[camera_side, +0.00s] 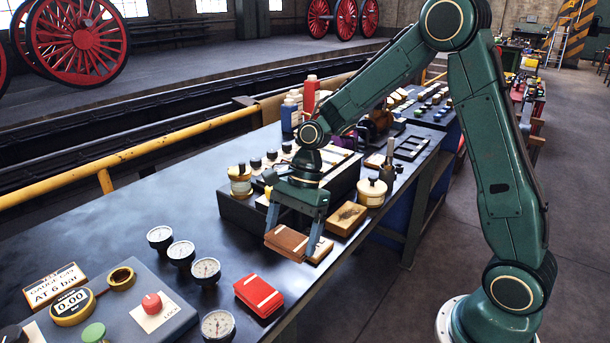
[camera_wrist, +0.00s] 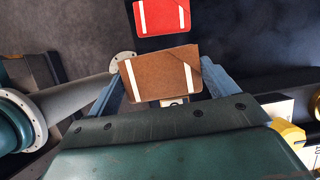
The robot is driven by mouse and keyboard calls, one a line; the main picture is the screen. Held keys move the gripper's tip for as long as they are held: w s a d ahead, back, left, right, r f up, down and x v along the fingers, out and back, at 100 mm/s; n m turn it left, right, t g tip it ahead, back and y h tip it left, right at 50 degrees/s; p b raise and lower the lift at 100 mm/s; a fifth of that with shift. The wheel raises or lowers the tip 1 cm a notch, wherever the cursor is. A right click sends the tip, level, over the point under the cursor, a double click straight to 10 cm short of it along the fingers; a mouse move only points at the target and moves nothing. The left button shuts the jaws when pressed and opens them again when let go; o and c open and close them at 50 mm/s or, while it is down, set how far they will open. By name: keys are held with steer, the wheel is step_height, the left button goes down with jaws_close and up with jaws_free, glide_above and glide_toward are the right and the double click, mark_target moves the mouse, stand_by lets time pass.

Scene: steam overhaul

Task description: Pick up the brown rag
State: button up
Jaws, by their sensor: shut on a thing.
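The brown rag (camera_side: 285,239) is a folded flat pad with pale stripes, near the front edge of the dark bench. My gripper (camera_side: 291,237) is shut on it, with one finger on each side. In the wrist view the brown rag (camera_wrist: 165,75) lies level between the two blue-grey fingers (camera_wrist: 166,84). I cannot tell whether the rag touches the bench or hangs just above it.
A folded red rag (camera_side: 259,295) lies nearer the camera, with several gauges (camera_side: 206,269) to its left. A tan block (camera_side: 346,218) and a cream pot (camera_side: 371,191) stand close behind my gripper. A control panel (camera_side: 120,310) fills the near left.

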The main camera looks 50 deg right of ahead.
step_height(320, 180, up, 12)
steer(key=shift+f, duration=0.2)
steer(key=shift+w+f, duration=0.1)
stand_by(0.7)
steer(key=n+g+h, duration=0.2)
steer(key=n+g, duration=0.2)
steer(key=n, duration=0.8)
glide_toward(285, 231)
steer(key=f, duration=0.2)
steer(key=shift+w+d+f+n+h, duration=0.2)
steer(key=shift+w+d+n+h, duration=0.1)
steer(key=shift+w+d+n, duration=0.3)
steer(key=shift+w+d+f+n+h, duration=0.25)
steer(key=shift+w+d+n+h, duration=0.1)
steer(key=shift+n, duration=0.35)
steer(key=shift+a, duration=0.2)
